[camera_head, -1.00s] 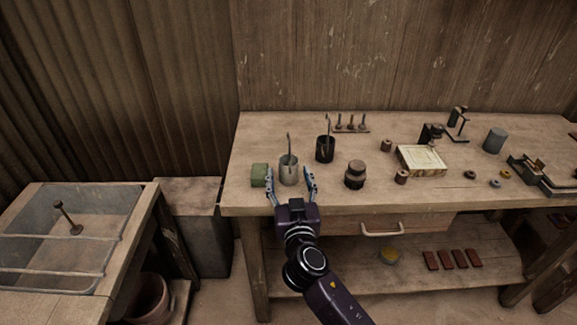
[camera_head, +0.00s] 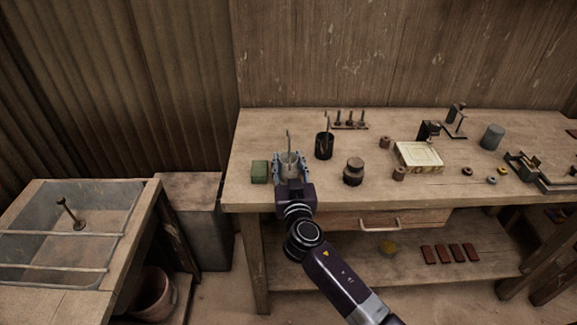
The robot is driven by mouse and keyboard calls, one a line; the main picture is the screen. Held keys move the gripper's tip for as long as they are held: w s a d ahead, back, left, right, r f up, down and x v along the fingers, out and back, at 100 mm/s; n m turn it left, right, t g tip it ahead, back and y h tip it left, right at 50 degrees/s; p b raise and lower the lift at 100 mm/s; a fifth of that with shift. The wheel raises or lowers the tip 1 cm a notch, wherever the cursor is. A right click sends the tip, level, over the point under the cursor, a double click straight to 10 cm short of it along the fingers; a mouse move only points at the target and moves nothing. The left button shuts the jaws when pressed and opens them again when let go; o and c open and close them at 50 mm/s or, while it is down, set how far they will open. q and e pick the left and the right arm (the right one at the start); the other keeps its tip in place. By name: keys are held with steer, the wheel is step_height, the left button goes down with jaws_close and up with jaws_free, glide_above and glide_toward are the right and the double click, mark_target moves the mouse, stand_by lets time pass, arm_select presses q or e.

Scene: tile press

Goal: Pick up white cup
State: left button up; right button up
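A light grey-white cup (camera_head: 290,170) with a thin rod standing in it is on the workbench near its left front edge. My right gripper (camera_head: 291,164) reaches over the front edge from below, with one finger on each side of the cup. The fingers look close to the cup's sides; I cannot tell if they touch it. The gripper body hides the cup's lower front. My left gripper is not in view.
A green block (camera_head: 260,171) stands just left of the gripper. A black cup (camera_head: 324,147) with a rod is behind right, and a dark round jar (camera_head: 353,172) is to the right. A sink (camera_head: 85,215) is at the left. A drawer handle (camera_head: 380,225) sits below the benchtop.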

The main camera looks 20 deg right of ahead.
steer(key=c, duration=0.5)
steer(key=shift+c, duration=0.5)
steer(key=shift+r, duration=0.15)
